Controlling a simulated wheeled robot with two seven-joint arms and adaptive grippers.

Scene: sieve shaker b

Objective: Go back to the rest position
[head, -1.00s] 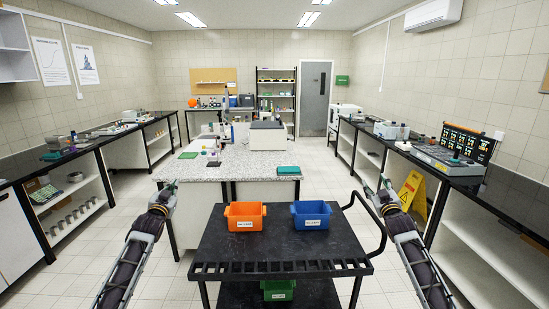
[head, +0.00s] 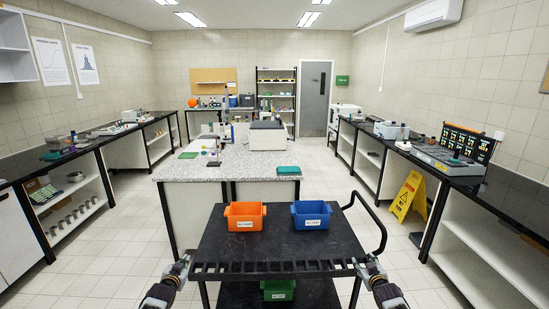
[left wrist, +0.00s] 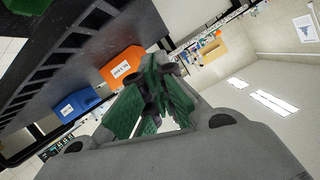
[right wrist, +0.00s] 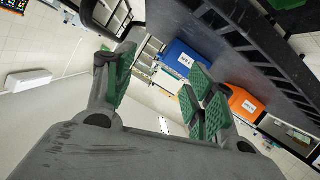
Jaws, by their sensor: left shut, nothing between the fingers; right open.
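My left gripper (head: 183,261) is low at the near left corner of the black cart, just outside its edge. In the left wrist view its green-padded fingers (left wrist: 150,98) are shut with nothing between them. My right gripper (head: 368,262) is low at the near right corner of the cart. In the right wrist view its green-padded fingers (right wrist: 160,95) are spread apart and empty. I cannot tell how close either gripper is to the cart's edge.
The black cart (head: 270,222) stands in front of me, with an orange bin (head: 245,224) and a blue bin (head: 311,224) on top and a green bin (head: 278,295) below. A speckled bench (head: 200,172) lies beyond. A yellow floor sign (head: 408,196) stands at right.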

